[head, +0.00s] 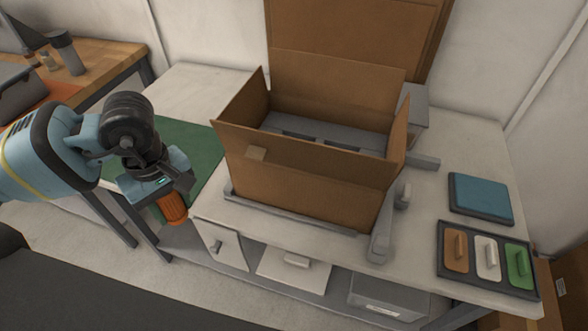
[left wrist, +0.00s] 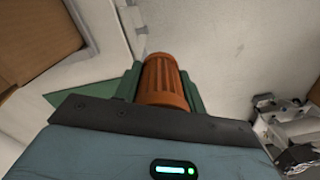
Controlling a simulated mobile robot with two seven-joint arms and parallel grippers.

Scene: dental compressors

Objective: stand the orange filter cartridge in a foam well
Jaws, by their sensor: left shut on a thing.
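The orange filter cartridge (head: 173,207) is a ribbed cylinder held by my left gripper (head: 168,190). It hangs below the gripper, just in front of the green mat and left of the table's front corner. In the left wrist view the cartridge (left wrist: 163,82) sits between the two green fingers of the gripper (left wrist: 164,88), which is shut on it. A large open cardboard box (head: 300,175) stands on the table to the right, with grey material inside (head: 330,130). I cannot make out wells in it from here. My right gripper is not in view.
A green mat (head: 190,145) lies behind my left gripper. At the right of the table (head: 440,195) are a blue pad (head: 480,196) and a dark tray (head: 443,270) with orange, white and green pieces. A grey bar (head: 382,235) stands by the box's right front corner.

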